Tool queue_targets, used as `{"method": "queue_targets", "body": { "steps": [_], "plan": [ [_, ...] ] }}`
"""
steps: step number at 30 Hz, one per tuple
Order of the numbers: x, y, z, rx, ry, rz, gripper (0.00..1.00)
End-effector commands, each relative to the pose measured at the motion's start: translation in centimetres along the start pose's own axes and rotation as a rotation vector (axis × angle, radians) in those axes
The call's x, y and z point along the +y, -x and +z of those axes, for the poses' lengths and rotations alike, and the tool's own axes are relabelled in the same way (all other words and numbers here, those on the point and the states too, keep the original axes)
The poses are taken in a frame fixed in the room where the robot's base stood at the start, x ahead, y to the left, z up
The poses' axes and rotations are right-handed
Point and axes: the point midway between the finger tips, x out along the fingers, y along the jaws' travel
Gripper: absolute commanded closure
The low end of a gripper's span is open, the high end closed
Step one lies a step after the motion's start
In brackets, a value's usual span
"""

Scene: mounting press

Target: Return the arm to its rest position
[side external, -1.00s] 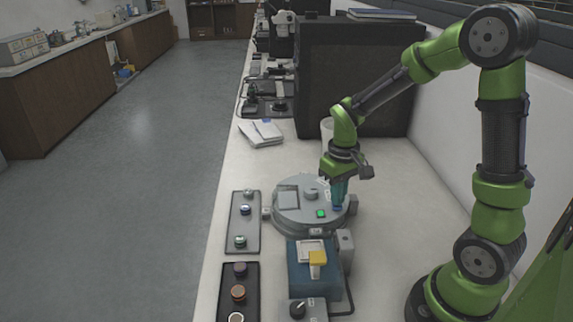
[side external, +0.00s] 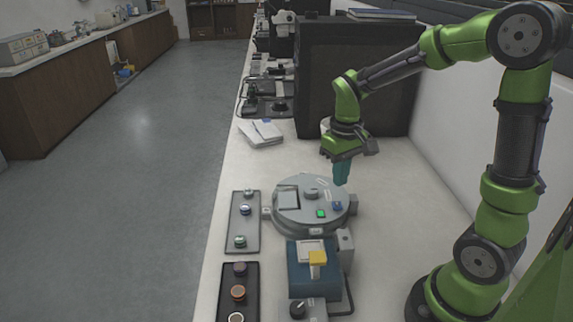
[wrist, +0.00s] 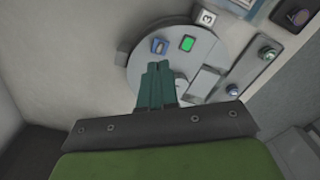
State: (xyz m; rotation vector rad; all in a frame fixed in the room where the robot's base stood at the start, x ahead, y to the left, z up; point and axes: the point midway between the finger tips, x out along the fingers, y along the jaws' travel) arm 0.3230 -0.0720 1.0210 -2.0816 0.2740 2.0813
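My gripper (side external: 342,182) hangs pointing down above the right part of the round grey mounting press (side external: 290,222), clear of its top. Its teal fingers are together with nothing visible between them; they also show in the wrist view (wrist: 158,66). On the press top are a blue switch or button (side external: 337,206) and a lit green button (side external: 320,213). In the wrist view the blue one (wrist: 158,46) and the green one (wrist: 188,43) lie just beyond the fingertips. The fingers hide part of the press top there.
A blue box (side external: 312,282) with a yellow part stands in front. A black cabinet (side external: 350,80) stands behind. The bench at right is clear.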

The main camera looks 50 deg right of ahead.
Motion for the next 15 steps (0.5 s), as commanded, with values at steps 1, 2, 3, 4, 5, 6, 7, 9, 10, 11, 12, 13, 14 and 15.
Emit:
{"method": "queue_targets", "body": {
  "steps": [1, 2, 3, 4, 5, 6, 7, 9, 10, 11, 12, 13, 14, 15],
  "plan": [
    [0.01, 0.29, -0.01, 0.001, 0.0, 0.001, 1.0],
    [0.01, 0.4, -0.01, 0.001, 0.001, 0.001, 1.0],
    [0.01, 0.5, 0.0, 0.001, 0.001, 0.001, 1.0],
    [0.01, 0.54, 0.01, 0.0, 0.001, 0.001, 1.0],
    [0.01, 0.55, 0.02, 0.0, 0.001, 0.001, 1.0],
    [0.01, 0.55, 0.02, 0.0, 0.001, 0.001, 1.0],
    [0.01, 0.55, 0.02, 0.0, 0.001, 0.001, 1.0],
    [0.01, 0.54, 0.02, 0.0, 0.001, 0.0, 1.0],
    [0.01, 0.53, 0.02, 0.0, 0.001, 0.0, 1.0],
    [0.01, 0.53, 0.02, 0.0, -0.001, 0.0, 1.0],
    [0.02, 0.53, -0.03, 0.002, -0.006, 0.001, 1.0],
    [-0.02, 0.48, -0.1, 0.007, -0.015, -0.001, 1.0],
    [-0.16, 0.17, 0.1, 0.006, -0.032, -0.008, 1.0],
    [-0.47, 0.17, 0.59, 0.018, -0.056, -0.022, 1.0]
  ]
}}
